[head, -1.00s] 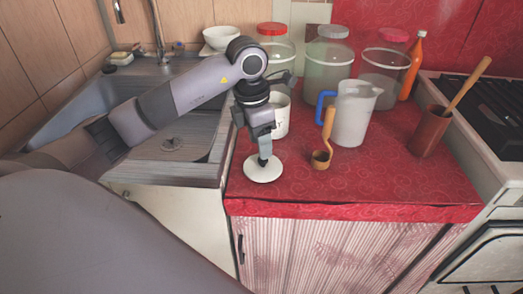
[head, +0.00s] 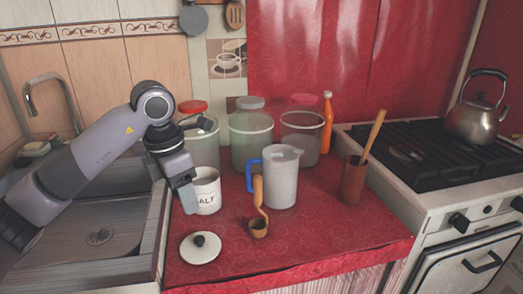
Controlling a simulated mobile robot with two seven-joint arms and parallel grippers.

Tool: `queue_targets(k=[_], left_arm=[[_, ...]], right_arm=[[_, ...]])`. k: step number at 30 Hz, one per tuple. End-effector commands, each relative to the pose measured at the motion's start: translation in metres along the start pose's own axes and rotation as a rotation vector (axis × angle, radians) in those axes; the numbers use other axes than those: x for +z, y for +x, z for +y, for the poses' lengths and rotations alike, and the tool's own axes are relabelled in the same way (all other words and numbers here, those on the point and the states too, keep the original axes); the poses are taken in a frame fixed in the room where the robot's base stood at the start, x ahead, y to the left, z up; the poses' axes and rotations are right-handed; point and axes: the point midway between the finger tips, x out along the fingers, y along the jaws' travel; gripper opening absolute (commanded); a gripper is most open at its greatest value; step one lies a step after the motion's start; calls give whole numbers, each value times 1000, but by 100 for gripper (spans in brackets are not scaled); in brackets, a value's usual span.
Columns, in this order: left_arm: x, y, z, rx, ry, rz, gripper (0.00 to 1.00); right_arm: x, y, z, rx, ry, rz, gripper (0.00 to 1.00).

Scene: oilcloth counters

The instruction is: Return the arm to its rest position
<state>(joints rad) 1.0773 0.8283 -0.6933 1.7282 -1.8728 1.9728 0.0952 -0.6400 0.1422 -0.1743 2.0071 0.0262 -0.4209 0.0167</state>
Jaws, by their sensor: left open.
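My left gripper (head: 187,205) is open and empty, just left of a white canister marked "SALT" (head: 208,196); I cannot tell whether they touch. Its fingers point down. The canister stands upright without a lid on the red counter (head: 320,228). A white round lid with a black knob (head: 201,247) lies flat on the counter in front, below and apart from the gripper. My left arm reaches in from the left over the sink. My right gripper is not in view.
A clear jug with a blue handle (head: 283,180) and a wooden ladle (head: 259,215) stand right of the canister. Several big jars, one in the middle (head: 250,140), line the back. A brown utensil holder (head: 352,182), orange bottle (head: 328,115) and stove with kettle (head: 475,120) are further right.

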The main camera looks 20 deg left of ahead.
Motion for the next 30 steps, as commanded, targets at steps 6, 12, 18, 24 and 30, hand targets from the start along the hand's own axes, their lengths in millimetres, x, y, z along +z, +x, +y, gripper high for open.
queue_targets(k=[6, 12, 18, 24, 30], left_arm=[[10, 14, -23, -98, 36, -37, 51], [39, 44, -121, -527, 85, -215, 51], [61, 30, -209, -1043, -64, -431, 51], [78, -2, -235, -1495, -438, -614, 51], [84, 0, -203, -1807, -1020, -731, 51]], right_arm=[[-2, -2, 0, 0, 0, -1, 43], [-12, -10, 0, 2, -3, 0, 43], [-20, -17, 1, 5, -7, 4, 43], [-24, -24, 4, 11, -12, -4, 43], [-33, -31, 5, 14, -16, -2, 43]])
